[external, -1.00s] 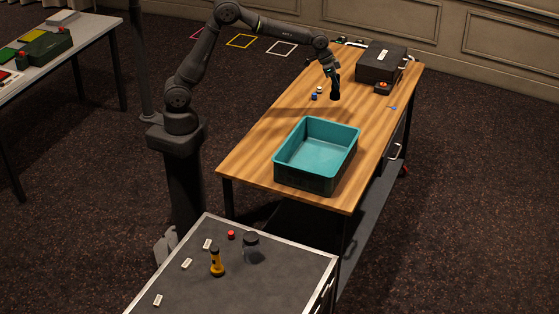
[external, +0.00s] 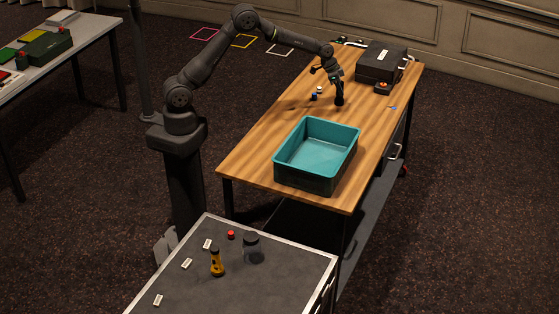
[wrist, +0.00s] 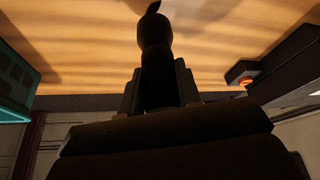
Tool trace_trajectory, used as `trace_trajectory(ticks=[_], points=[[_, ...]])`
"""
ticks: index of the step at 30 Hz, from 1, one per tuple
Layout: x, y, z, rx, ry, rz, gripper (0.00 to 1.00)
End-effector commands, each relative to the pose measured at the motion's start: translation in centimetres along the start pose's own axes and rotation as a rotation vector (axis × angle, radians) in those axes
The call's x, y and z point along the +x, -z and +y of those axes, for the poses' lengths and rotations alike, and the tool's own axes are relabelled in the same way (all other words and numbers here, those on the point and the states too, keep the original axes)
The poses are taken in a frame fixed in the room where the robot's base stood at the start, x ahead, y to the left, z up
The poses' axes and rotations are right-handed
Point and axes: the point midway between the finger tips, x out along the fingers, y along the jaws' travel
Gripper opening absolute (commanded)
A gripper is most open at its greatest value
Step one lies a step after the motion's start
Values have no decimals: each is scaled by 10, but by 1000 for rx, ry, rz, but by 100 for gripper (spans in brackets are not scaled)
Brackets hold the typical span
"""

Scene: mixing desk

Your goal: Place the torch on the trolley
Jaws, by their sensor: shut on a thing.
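My gripper (external: 335,82) points down over the far half of the wooden table, shut on a dark, torch-shaped thing (external: 339,99). In the wrist view that thing (wrist: 155,35) is a slim cylinder with a wider end, between the two fingers. Its lower end is at or just above the table top; I cannot tell if it touches. The trolley (external: 285,288), with a dark grey top and metal rim, is in the front of the external view, far from my gripper. A yellow and black torch (external: 217,263) stands upright on it.
A teal bin (external: 348,160) stands on the wooden table (external: 250,150) between my gripper and the trolley. A black case (external: 381,63) and an orange-topped device (external: 383,88) are right of my gripper. A clear jar (external: 252,248) and red item (external: 231,235) are on the trolley.

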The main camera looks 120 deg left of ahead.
Motion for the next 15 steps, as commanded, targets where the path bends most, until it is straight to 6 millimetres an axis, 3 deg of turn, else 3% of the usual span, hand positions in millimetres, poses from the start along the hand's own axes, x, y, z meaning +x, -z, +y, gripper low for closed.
trace_trajectory(ticks=[7, 15], points=[[31, -14, 0, 1, 0, -2, 3], [33, -14, 0, 1, 1, 0, 3]])
